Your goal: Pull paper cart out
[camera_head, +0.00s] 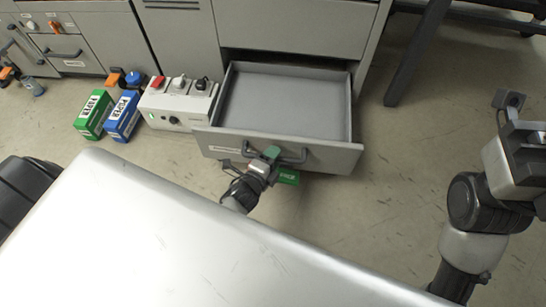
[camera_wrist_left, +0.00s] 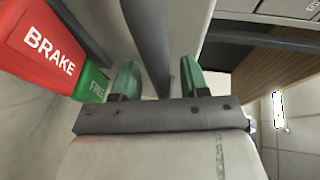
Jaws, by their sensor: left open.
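The paper cart (camera_head: 352,156) is a grey, empty, open-topped drawer standing out from under the grey machine, with a dark bar handle on its front. The handle also shows in the left wrist view (camera_wrist_left: 148,40). My left gripper (camera_head: 268,156) is at the handle; in the left wrist view its green fingers (camera_wrist_left: 158,80) stand open on either side of the bar, with gaps visible.
A control box (camera_head: 178,104) with red, white and black knobs stands left of the cart. Blue (camera_head: 123,116) and green (camera_head: 93,114) PAPER packs lie farther left. Grey cabinets (camera_head: 60,45) line the back left. A dark leg (camera_head: 412,55) stands right. Floor right of the cart is clear.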

